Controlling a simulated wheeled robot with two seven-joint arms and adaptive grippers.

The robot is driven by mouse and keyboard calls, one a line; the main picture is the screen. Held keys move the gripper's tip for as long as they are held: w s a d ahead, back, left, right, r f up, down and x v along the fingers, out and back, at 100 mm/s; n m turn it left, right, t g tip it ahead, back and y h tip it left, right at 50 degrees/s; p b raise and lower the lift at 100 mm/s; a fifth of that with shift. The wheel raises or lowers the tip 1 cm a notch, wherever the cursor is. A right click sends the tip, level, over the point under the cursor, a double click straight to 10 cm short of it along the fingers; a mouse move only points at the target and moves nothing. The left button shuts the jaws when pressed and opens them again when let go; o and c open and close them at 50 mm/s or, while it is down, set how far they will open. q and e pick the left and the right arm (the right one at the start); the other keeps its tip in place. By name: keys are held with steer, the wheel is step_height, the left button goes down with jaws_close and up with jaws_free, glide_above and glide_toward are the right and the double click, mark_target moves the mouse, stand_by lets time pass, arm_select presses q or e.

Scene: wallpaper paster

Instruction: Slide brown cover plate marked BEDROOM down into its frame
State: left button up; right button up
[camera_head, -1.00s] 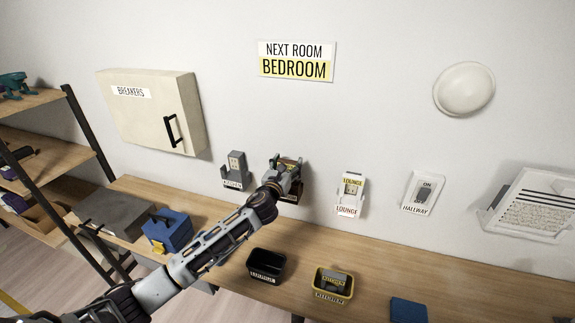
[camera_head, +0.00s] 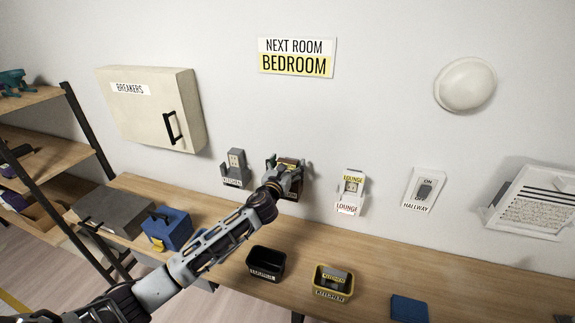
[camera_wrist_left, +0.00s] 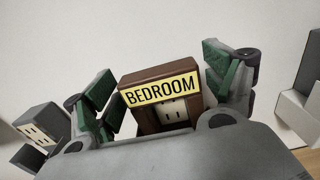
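The brown cover plate marked BEDROOM (camera_wrist_left: 160,89) stands upright at the wall, its yellow label across the top and a pale socket (camera_wrist_left: 172,112) showing in the opening below. In the head view the plate (camera_head: 288,161) is largely hidden by my left gripper (camera_head: 286,168). The left gripper's green-padded fingers (camera_wrist_left: 164,88) are spread, one on each side of the plate. They are close to its edges; contact is hard to tell. The plate's lower part and its frame are hidden behind the gripper body, so its seating cannot be seen. My right gripper is not in view.
The grey KITCHEN socket holder (camera_head: 236,168) is close at the left. The white LOUNGE holder (camera_head: 351,192) and HALLWAY switch (camera_head: 424,191) are at the right. A black bin (camera_head: 265,264), yellow-rimmed bin (camera_head: 333,283) and blue box (camera_head: 167,229) stand on the bench.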

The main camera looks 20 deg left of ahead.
arm_select(q)
steer(key=shift+s, duration=0.2)
stand_by(0.3)
steer(key=s, duration=1.1)
steer(key=shift+s+a, duration=0.2)
steer(key=shift+s, duration=0.15)
stand_by(1.0)
